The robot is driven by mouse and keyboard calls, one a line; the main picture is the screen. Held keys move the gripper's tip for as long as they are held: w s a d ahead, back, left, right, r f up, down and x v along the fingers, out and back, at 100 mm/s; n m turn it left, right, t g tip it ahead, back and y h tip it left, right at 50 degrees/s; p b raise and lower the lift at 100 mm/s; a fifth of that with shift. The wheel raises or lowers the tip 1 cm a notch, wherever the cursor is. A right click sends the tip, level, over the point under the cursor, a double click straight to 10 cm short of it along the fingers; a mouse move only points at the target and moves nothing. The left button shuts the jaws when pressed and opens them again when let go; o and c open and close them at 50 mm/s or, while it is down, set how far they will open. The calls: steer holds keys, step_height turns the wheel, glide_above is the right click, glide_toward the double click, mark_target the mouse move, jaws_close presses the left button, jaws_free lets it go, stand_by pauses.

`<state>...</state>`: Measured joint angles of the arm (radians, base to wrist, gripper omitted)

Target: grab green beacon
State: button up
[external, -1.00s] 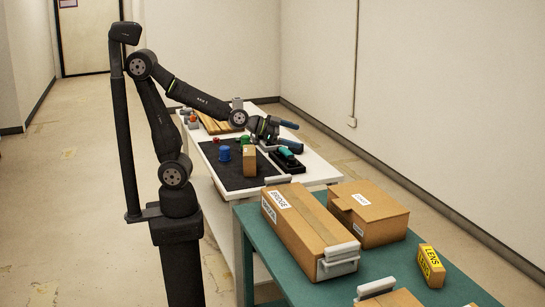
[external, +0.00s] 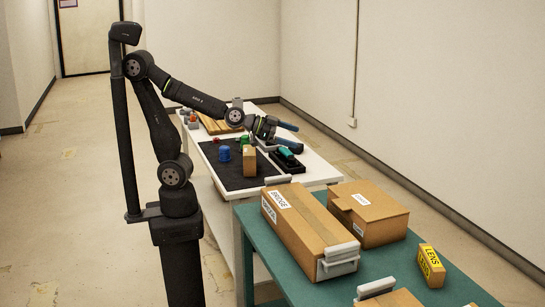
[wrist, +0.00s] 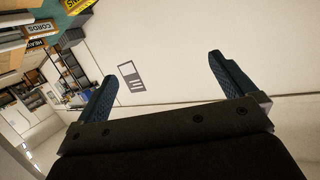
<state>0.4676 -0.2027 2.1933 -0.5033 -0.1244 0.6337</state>
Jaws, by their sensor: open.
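A small green object (external: 245,141), which looks like the green beacon, stands on the dark mat (external: 222,174) on the white table. It is partly hidden behind a brown block, and its shape is too small to tell. My gripper (external: 297,136) is open and empty, above the table to the right of the green object and apart from it. The green object does not show in the wrist view.
A blue object (external: 224,154), a small red object (external: 216,140) and the brown block (external: 250,161) are on the mat. A black tray with a teal item (external: 286,153) lies below my gripper. Cardboard boxes (external: 308,232) cover the nearer green table. The mat's front left is clear.

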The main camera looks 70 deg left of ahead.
steer(key=c, duration=0.7)
steer(key=shift+o, duration=0.2)
